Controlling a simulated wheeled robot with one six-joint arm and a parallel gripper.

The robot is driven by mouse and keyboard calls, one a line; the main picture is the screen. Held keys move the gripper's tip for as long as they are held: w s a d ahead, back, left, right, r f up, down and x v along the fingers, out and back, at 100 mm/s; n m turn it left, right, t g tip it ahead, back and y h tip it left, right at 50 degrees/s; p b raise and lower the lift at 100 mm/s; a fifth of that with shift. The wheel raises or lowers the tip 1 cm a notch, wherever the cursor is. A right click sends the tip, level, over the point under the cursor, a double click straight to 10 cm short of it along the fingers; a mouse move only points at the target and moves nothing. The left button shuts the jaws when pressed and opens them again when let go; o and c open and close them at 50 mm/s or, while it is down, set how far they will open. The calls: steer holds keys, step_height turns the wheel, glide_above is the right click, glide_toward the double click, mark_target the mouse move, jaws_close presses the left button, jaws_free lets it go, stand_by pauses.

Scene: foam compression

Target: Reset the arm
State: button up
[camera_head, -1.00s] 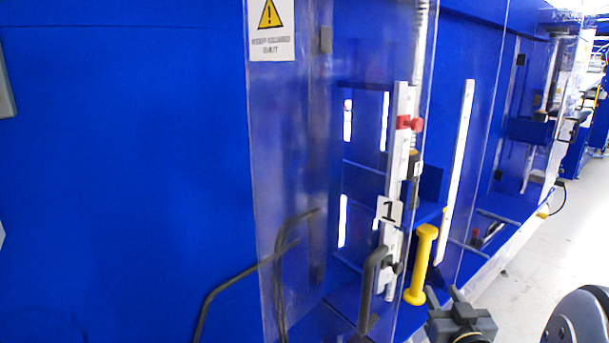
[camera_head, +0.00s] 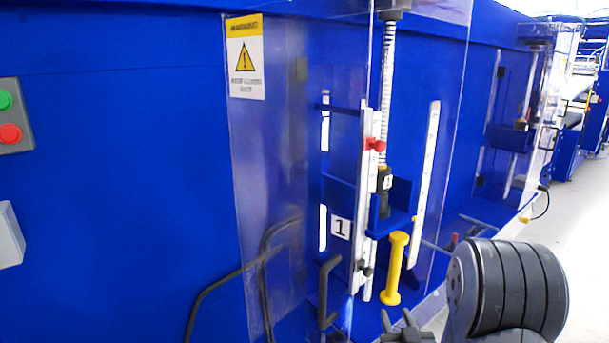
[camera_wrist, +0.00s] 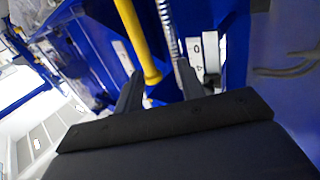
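My gripper (camera_head: 398,318) is at the bottom edge of the head view, just below the yellow handle (camera_head: 395,268). Its two dark fingers stand apart with nothing held between them, and they also show spread in the wrist view (camera_wrist: 158,88). The yellow handle shows in the wrist view (camera_wrist: 138,42) beyond the fingertips, its end knob appearing in the gap between them. I cannot tell the exact distance from the fingers to the knob. My dark rounded arm link (camera_head: 510,285) fills the lower right of the head view.
A blue machine with clear panels carries a black door handle (camera_head: 327,290), a number 1 label (camera_head: 340,228) and a red knob (camera_head: 375,145). Green (camera_head: 5,99) and red (camera_head: 10,133) buttons are at far left. Open pale floor (camera_head: 575,215) lies at right.

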steer(key=shift+s+a+f+p, duration=0.25)
steer(key=shift+a+f+p, duration=0.4)
steer(key=shift+f, duration=0.25)
